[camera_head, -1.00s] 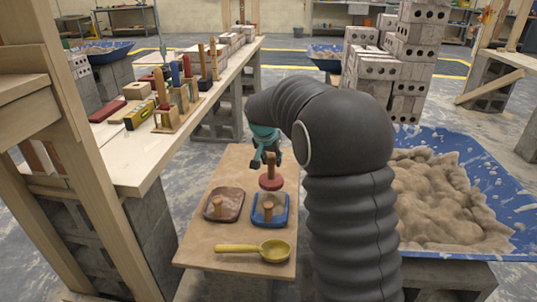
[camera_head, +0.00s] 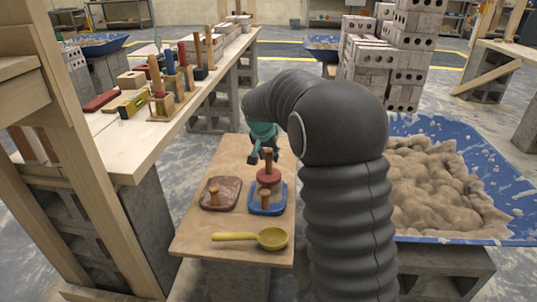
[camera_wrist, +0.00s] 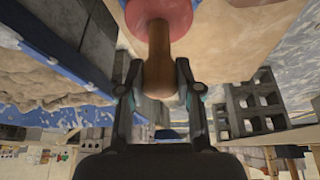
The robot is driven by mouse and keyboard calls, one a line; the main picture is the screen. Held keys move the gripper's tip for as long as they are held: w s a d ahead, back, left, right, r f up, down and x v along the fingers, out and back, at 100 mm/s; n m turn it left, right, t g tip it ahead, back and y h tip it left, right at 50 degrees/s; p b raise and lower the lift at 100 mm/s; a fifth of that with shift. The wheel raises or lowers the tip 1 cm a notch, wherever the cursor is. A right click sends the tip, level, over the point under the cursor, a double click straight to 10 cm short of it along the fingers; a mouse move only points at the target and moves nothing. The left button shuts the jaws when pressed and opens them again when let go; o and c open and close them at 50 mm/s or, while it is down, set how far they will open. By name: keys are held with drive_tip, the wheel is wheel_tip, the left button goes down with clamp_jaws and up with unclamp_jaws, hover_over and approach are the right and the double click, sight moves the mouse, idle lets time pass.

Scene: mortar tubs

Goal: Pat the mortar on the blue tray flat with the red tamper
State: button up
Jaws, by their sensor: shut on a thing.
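My gripper (camera_head: 265,157) is shut on the wooden handle of the red tamper (camera_head: 268,176). The tamper is upright, disc down, over the back part of the blue tray (camera_head: 254,208). In the wrist view the fingers stand on either side of the tamper's handle (camera_wrist: 158,65), and its disc is cut off by the top edge. Pale mortar shows only slightly under the disc. I cannot tell whether the disc touches it.
A yellow ladle (camera_head: 270,238) lies in front. The workbench (camera_head: 120,150) with tools is at left. A blue tub (camera_head: 510,205) of mortar stands at right.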

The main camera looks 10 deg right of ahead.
sight(268, 162)
drive_tip(key=shift+f+b, duration=1.45)
drive_tip(key=shift+f, duration=0.5)
drive_tip(key=shift+r+p, duration=0.55)
drive_tip(key=shift+r, duration=0.3)
drive_tip(key=shift+s+a+b, duration=0.7)
drive_tip(key=shift+s+a, duration=0.3)
drive_tip(key=shift+a, duration=0.1)
drive_tip(key=shift+f, duration=0.1)
